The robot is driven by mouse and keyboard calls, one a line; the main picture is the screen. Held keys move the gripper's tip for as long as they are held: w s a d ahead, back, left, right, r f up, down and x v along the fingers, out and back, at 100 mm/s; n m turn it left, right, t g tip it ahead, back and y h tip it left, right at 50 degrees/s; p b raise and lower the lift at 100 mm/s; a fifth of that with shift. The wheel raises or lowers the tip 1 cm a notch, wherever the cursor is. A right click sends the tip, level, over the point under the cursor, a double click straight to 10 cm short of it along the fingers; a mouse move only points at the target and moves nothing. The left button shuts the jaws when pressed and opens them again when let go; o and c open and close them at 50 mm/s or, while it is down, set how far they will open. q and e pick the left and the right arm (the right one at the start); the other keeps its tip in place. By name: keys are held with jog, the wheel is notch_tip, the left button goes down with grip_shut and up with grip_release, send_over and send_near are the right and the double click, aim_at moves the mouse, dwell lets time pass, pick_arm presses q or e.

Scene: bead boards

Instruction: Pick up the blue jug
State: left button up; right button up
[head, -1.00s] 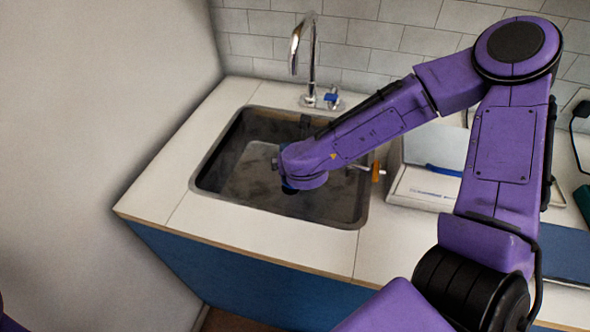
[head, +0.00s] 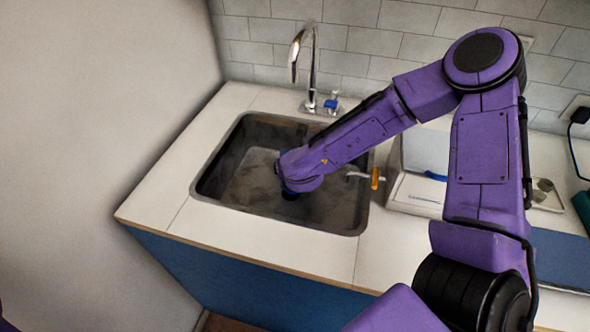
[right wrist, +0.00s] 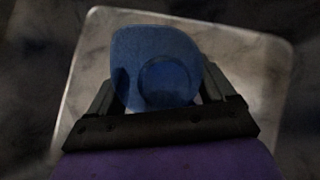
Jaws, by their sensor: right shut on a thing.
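The blue jug (right wrist: 150,60) shows in the right wrist view, seen from close by. It lies between the two dark fingers of my right gripper (right wrist: 163,82), which is shut on it. In the head view my right arm reaches down into the sink (head: 362,215). There my right gripper (head: 290,195) is mostly hidden under the purple wrist, and only a little blue shows beside it. Below the jug in the wrist view is a lighter, round-cornered panel (right wrist: 85,60) with a pale rim. My left gripper is not in view.
A chrome tap (head: 312,60) stands behind the sink. A white open box (head: 415,195) sits on the counter to the right, with an orange-tipped thing (head: 375,178) by the sink's right edge. The counter left of the sink (head: 165,170) is clear. A wall closes the left side.

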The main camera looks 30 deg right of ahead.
notch_tip(320, 180, up, 18)
jog(key=s+a+b, duration=0.4)
jog(key=s, duration=0.4)
jog(key=s+a+b, duration=0.4)
jog(key=s, duration=0.4)
jog(key=shift+a+b, duration=0.15)
jog(key=shift+b, duration=0.15)
